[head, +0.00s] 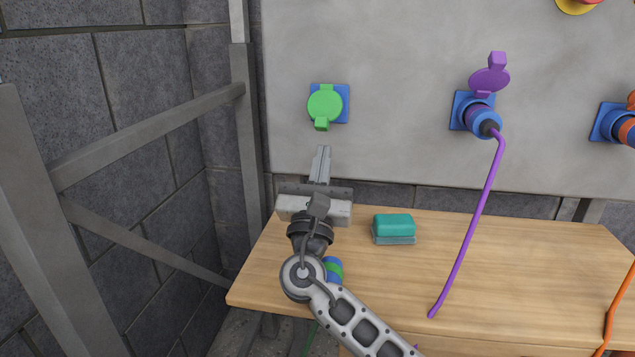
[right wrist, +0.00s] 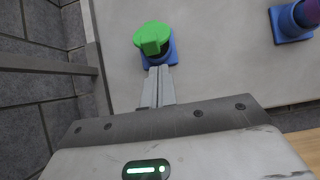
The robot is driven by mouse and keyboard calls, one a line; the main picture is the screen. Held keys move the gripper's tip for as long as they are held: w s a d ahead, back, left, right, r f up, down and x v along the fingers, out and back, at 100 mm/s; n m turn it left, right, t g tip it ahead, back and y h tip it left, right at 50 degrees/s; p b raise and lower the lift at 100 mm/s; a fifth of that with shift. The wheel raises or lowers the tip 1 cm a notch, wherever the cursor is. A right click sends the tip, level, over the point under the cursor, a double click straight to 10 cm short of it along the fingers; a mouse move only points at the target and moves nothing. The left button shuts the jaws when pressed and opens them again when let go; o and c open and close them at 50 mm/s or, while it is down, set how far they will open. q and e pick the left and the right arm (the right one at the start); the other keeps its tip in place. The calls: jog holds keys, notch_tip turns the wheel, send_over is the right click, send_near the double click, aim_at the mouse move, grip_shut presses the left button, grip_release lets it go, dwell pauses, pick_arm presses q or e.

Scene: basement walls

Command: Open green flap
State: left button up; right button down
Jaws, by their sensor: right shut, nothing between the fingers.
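The green flap (head: 324,104) is a round lid with a small tab at its bottom, lying closed over a blue socket (head: 344,91) on the grey wall panel. My right gripper (head: 322,149) is shut and empty, just below the flap's tab, pointing up at the panel. In the right wrist view the green flap (right wrist: 153,37) is straight ahead of the shut fingertips (right wrist: 160,70), which overlap the lower part of the blue socket (right wrist: 169,56). I cannot tell whether they touch it. My left gripper is not in view.
A purple plug (head: 487,122) with an open purple flap sits in a socket to the right, its cable hanging to the wooden table (head: 500,260). A teal sponge-like block (head: 394,226) and a blue-green connector (head: 334,270) are on the table. A metal frame (head: 150,137) stands left.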

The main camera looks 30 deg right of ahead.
aim_at(324, 106)
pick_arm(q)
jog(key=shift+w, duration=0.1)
pick_arm(e)
jog(key=x, duration=0.3)
jog(key=shift+w+d+r, duration=0.1)
jog(key=shift+w, duration=0.05)
pick_arm(q)
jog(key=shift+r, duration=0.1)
jog(key=p, duration=0.2)
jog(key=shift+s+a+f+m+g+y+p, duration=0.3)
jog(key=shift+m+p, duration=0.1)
pick_arm(e)
jog(key=shift+r+g, duration=0.3)
jog(key=shift+s+a, duration=0.25)
